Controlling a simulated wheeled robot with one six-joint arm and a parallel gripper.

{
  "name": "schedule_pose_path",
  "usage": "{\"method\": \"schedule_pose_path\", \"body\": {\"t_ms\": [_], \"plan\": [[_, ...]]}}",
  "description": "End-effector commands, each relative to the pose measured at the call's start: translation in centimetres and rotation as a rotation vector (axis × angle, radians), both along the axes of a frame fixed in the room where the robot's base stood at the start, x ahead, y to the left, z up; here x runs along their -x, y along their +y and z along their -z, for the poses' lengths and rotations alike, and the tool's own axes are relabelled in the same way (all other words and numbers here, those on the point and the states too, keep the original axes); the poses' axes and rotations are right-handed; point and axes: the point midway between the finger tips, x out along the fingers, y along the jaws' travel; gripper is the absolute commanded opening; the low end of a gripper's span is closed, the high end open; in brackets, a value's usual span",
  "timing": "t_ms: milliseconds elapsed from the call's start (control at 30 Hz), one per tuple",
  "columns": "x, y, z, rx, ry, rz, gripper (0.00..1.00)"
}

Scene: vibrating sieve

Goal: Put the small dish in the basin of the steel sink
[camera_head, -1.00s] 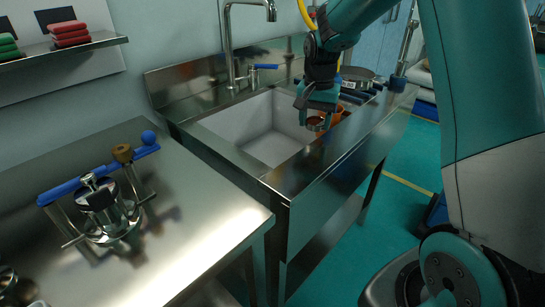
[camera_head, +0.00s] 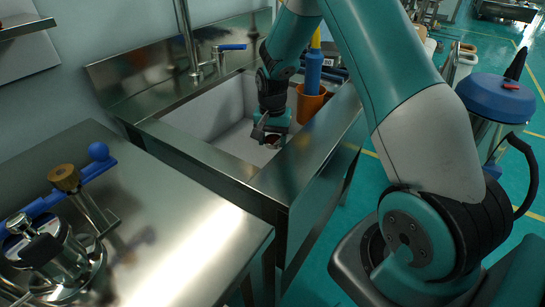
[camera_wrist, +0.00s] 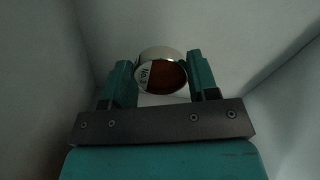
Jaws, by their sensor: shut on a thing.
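The small dish (camera_wrist: 160,72) is a round, shiny metal dish with a brown inside and a small label. It is between the two fingers of my gripper (camera_wrist: 160,85), which is shut on it. In the head view my gripper (camera_head: 270,137) is lowered inside the basin of the steel sink (camera_head: 215,105), near its front right side, with the dish (camera_head: 272,142) small and partly hidden below it. In the wrist view the pale basin walls (camera_wrist: 255,45) surround the dish. I cannot tell whether the dish touches the basin floor.
An orange cup (camera_head: 309,104) with a blue-handled tool stands at the sink's right. A tap (camera_head: 188,40) rises behind the basin. A steel table (camera_head: 170,215) with a clamp device (camera_head: 60,255) is at left. A blue-lidded container (camera_head: 497,98) stands on the floor at right.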

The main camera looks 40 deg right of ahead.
Motion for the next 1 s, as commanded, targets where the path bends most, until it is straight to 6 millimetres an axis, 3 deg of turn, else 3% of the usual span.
{"method": "schedule_pose_path", "body": {"t_ms": [500,867,900,1000], "plan": [[0.1,-0.1,6.3,0.000,0.001,0.002,0.28],[0.0,-0.1,6.9,0.000,-0.001,0.002,0.28],[0.0,-0.2,6.8,0.000,-0.001,0.002,0.63],[0.0,-0.2,6.8,0.001,-0.001,0.002,0.81]]}}
